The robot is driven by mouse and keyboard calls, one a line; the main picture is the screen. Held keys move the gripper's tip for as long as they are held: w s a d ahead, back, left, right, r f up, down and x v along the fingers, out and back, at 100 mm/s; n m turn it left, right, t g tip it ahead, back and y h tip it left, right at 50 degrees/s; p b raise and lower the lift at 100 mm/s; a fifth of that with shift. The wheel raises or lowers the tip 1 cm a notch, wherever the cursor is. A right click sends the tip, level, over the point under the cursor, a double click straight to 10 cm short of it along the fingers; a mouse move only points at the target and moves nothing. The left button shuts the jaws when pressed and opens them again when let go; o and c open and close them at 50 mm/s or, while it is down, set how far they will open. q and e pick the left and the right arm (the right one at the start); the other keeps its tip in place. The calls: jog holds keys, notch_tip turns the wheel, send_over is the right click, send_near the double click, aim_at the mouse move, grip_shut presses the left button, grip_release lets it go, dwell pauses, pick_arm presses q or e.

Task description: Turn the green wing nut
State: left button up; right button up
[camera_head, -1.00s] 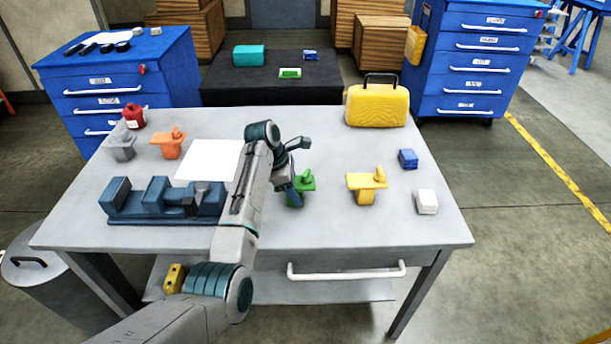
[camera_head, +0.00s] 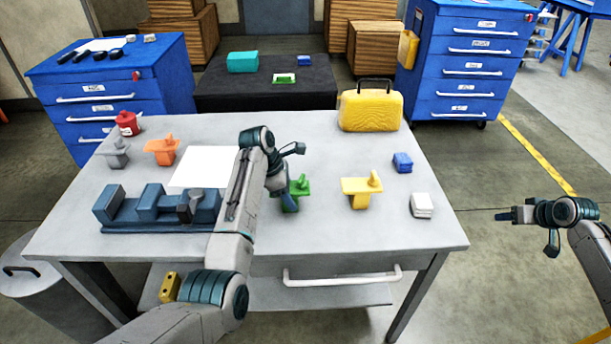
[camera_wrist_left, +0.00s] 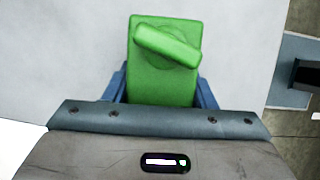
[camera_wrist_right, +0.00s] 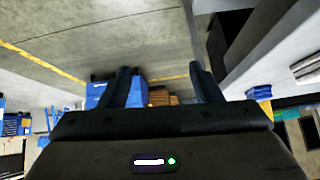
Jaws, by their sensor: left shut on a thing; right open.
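The green wing-nut piece (camera_head: 298,190) stands on the grey workbench, right of the middle. In the left wrist view its green block (camera_wrist_left: 160,85) fills the space between my fingers, and the wing nut (camera_wrist_left: 167,45) on top lies at a slant across it. My left gripper (camera_head: 291,199) is shut on the green block, with a blue-grey finger on each side. The wing itself is apart from the fingers. My right gripper (camera_head: 503,216) is open and empty, off the bench's right side; its spread fingers also show in the right wrist view (camera_wrist_right: 158,88).
A yellow wing-nut piece (camera_head: 360,193), white block (camera_head: 421,205) and blue block (camera_head: 402,162) are to the right. Orange (camera_head: 162,150) and grey (camera_head: 116,153) pieces stand left. A blue vise (camera_head: 155,208) is at front left, a yellow case (camera_head: 370,108) at the back.

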jog(key=w+a+r+n+y, duration=0.1)
jog(key=w+a+r, duration=0.15)
jog(key=r, duration=0.35)
jog(key=n+g+y, duration=0.3)
jog(key=n+y, duration=0.3)
jog(key=n, duration=0.5)
send_near(303, 177)
jog(key=d, duration=0.4)
jog(key=d+f, duration=0.1)
jog(key=d, duration=0.2)
jog(key=w+d+f, duration=0.1)
jog(key=d, duration=0.3)
jog(key=shift+w+d+f, duration=0.1)
jog(key=shift+w+d, duration=0.05)
jog(key=shift+d, duration=0.2)
jog(key=a+r+n+g+y, duration=0.15)
jog(key=a+r, duration=0.25)
jog(key=a, duration=0.4)
jog(key=shift+n, duration=0.55)
jog(key=x, duration=0.8)
jog(key=s+x, duration=0.1)
jog(key=x, duration=0.3)
jog(key=shift+a, duration=0.35)
